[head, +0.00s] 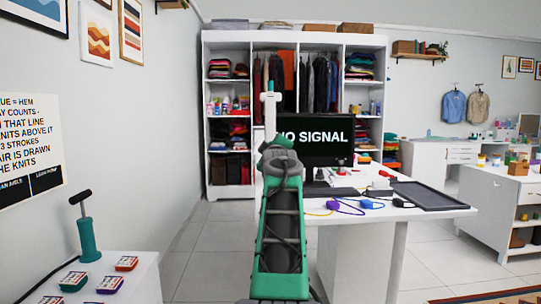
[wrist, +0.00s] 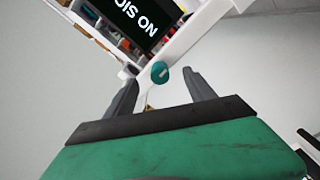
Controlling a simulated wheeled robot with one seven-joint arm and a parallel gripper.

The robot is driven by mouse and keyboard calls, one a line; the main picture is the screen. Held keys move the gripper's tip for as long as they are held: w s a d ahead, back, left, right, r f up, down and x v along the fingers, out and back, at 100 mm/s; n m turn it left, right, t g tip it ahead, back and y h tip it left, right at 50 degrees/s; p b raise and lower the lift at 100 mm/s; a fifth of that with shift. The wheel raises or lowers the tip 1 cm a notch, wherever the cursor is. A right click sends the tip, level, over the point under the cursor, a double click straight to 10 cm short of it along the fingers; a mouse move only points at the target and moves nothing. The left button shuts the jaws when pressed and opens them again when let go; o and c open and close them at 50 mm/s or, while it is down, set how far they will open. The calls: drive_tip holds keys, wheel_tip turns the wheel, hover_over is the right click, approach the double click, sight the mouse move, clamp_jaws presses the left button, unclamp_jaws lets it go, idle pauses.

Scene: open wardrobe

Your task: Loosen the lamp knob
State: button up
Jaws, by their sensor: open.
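The lamp knob (wrist: 160,72) is a small round teal knob with a pale mark on its face, seen in the wrist view against a white bar (wrist: 196,36). My gripper (wrist: 160,79) is open, its two dark fingers apart. The knob shows in the gap near the fingertips, with space on both sides; I cannot tell how far beyond the tips it is. In the head view a white upright post with a short head (head: 270,108) rises behind my arm. My arm hides the knob and my fingers there.
A monitor (head: 314,140) reading "NO SIGNAL" stands close right of the post on a white desk (head: 425,212). The desk holds a keyboard, coloured mice and a dark tray (head: 428,196). An open wardrobe (head: 243,125) stands behind. Floor left of the desk is clear.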

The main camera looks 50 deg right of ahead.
drive_tip(key=b+v, duration=0.3)
drive_tip(key=v, duration=0.1)
drive_tip(key=shift+s+a, duration=0.25)
